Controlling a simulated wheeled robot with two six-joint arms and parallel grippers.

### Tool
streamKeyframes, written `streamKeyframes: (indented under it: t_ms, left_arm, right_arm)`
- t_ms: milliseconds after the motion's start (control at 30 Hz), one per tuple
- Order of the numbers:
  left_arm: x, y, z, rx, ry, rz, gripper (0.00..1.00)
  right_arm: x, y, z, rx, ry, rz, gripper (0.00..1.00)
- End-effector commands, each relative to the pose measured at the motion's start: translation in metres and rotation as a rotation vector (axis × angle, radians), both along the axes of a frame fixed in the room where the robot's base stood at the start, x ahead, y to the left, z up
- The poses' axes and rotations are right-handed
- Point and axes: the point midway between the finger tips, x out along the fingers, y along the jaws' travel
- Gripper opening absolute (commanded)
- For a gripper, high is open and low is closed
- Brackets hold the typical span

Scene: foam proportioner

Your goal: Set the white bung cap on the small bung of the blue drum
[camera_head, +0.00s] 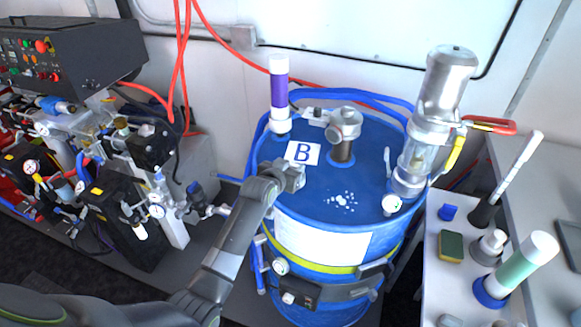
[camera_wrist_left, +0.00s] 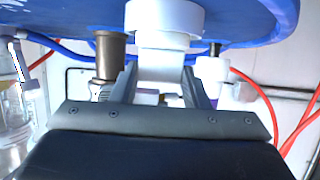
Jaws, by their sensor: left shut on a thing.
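The blue drum (camera_head: 350,185) stands in the middle of the head view, with a white label marked B (camera_head: 303,153) on its top. My left gripper (camera_head: 293,178) is over the front left part of the drum top, beside the label. In the left wrist view, which is upside down, my left gripper (camera_wrist_left: 161,88) is shut on the narrow part of the white bung cap (camera_wrist_left: 164,20). The cap's wide end faces the drum top. I cannot tell whether it touches the drum. The cap is hidden in the head view, and I cannot make out the small bung.
On the drum stand a purple and white tube (camera_head: 279,92), a brown post with a grey fitting (camera_head: 344,135) and a tall clear and metal pump (camera_head: 423,140). A control panel with hoses (camera_head: 70,50) is at left. A side table (camera_head: 437,270) at right holds a sponge (camera_head: 451,246) and several fittings.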

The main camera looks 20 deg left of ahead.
Motion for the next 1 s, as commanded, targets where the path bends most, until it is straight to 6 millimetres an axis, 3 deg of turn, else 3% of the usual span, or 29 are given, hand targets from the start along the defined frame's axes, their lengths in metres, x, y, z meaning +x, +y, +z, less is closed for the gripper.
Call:
streamKeyframes:
  t_ms: [367,400,467,767,1000]
  left_arm:
    - [0.000,0.000,-0.008,0.000,-0.001,0.000,0.18]
    - [0.000,0.000,-0.008,0.000,-0.001,0.000,0.42]
    - [0.000,0.000,-0.008,0.000,-0.001,0.000,0.50]
    - [-0.001,0.000,-0.007,0.000,0.000,0.000,0.50]
    - [-0.017,0.002,0.002,-0.001,0.002,-0.001,0.50]
  right_arm:
    - [0.000,-0.003,-0.005,-0.003,0.000,0.001,0.36]
    - [0.000,-0.003,-0.005,-0.004,0.000,0.002,0.36]
    - [0.000,-0.003,-0.005,-0.004,0.000,0.002,0.36]
    - [0.000,-0.003,-0.003,-0.003,0.000,0.002,0.36]
    - [0.000,-0.003,0.018,-0.003,0.000,0.002,0.36]
